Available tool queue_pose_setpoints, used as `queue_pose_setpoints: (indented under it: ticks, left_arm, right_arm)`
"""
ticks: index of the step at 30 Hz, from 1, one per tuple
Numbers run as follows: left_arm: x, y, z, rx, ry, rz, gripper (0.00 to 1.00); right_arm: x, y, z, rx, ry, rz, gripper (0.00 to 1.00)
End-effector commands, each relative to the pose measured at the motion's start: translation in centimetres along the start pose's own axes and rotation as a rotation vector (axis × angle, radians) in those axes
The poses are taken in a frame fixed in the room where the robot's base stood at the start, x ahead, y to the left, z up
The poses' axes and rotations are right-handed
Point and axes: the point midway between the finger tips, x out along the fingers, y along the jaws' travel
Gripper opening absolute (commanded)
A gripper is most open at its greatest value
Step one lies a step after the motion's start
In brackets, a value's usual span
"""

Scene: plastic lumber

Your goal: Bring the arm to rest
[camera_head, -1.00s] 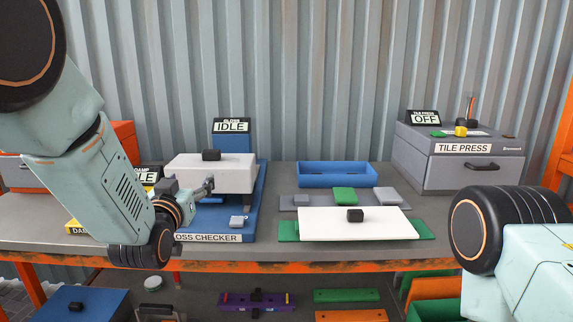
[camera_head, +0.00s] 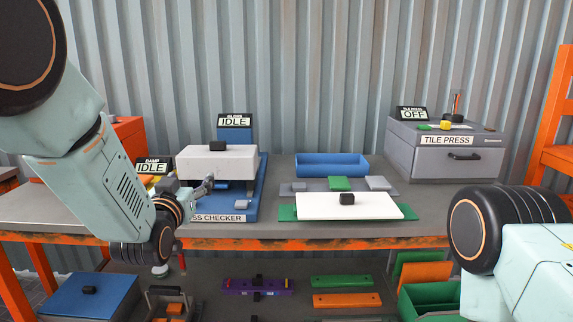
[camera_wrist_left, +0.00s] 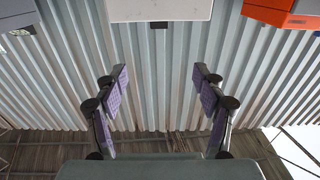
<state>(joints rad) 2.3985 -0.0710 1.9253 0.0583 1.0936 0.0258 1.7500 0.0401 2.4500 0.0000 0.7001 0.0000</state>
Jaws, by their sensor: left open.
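My left arm (camera_head: 110,180) comes in from the left and is bent at the elbow. Its gripper (camera_head: 203,188) is partly hidden behind the wrist, in front of the gloss checker (camera_head: 218,163). In the left wrist view, the purple-padded fingers (camera_wrist_left: 162,85) stand wide apart with nothing between them. Beyond them are the corrugated wall and the underside of a white block. A black and teal part of my right arm (camera_head: 525,255) shows at the lower right; its gripper is out of view.
A grey workbench (camera_head: 275,228) carries a blue tray (camera_head: 332,165), a white board with a black knob (camera_head: 375,207), and the tile press (camera_head: 440,160), reading OFF. The gloss checker display (camera_head: 234,121) reads IDLE. Boards and bins lie on the shelf below. An orange frame (camera_head: 555,130) stands right.

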Motion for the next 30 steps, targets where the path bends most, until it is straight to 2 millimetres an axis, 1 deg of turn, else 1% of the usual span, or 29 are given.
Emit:
queue_pose_setpoints:
  ticks: [1,2,10,13,16,17,18,20,21,23,24,26,27,29,30]
  left_arm:
    - [0.0,0.0,0.4,0.003,-0.017,0.0,0.7]
    - [-0.2,0.0,1.3,0.006,-0.051,0.001,0.7]
    - [-3.8,-0.5,8.8,0.017,-0.283,0.001,0.7]
    - [-5.7,-0.7,12.2,0.018,-0.377,0.0,0.7]
    - [-8.5,-1.0,16.2,0.018,-0.493,-0.001,0.7]
    - [-9.6,-1.1,17.8,0.018,-0.537,-0.001,0.7]
    - [-11.2,-1.2,19.6,0.017,-0.593,-0.002,0.7]
    - [-13.9,-1.4,22.6,0.015,-0.686,-0.003,0.7]
    - [-15.8,-1.5,24.4,0.014,-0.748,-0.004,0.7]
    - [-18.9,-1.6,27.0,0.011,-0.839,-0.004,0.7]
    - [-21.0,-1.7,28.6,0.009,-0.9,-0.004,0.7]
    - [-24.3,-1.8,30.8,0.006,-0.991,-0.004,0.7]
    - [-26.6,-1.8,32.2,0.004,-1.053,-0.004,0.7]
    - [-30.1,-1.9,34.0,-0.001,-1.143,-0.005,0.7]
    - [-32.6,-1.9,35.1,-0.005,-1.205,-0.006,0.7]
  right_arm:
    - [0.0,0.0,0.0,0.0,0.0,0.0,0.6]
    - [0.0,0.0,0.0,0.0,0.0,0.0,0.6]
    - [0.0,0.0,0.0,0.0,0.0,0.0,0.6]
    - [0.0,0.0,0.0,0.0,0.0,0.0,0.6]
    - [0.0,0.0,0.0,0.0,0.0,0.0,0.6]
    - [0.0,0.0,0.0,0.0,0.0,0.0,0.6]
    - [0.0,0.0,0.0,0.0,0.0,0.0,0.6]
    - [0.0,0.0,0.0,0.0,0.0,0.0,0.6]
    - [0.0,0.0,0.0,0.0,0.0,0.0,0.6]
    - [0.0,0.0,0.0,0.0,0.0,0.0,0.6]
    - [0.0,0.0,0.0,0.0,0.0,0.0,0.6]
    - [0.0,0.0,0.0,0.0,0.0,0.0,0.6]
    - [0.0,0.0,0.0,0.0,0.0,0.0,0.6]
    - [0.0,0.0,0.0,0.0,0.0,0.0,0.6]
    - [0.0,0.0,0.0,0.0,0.0,0.0,0.6]
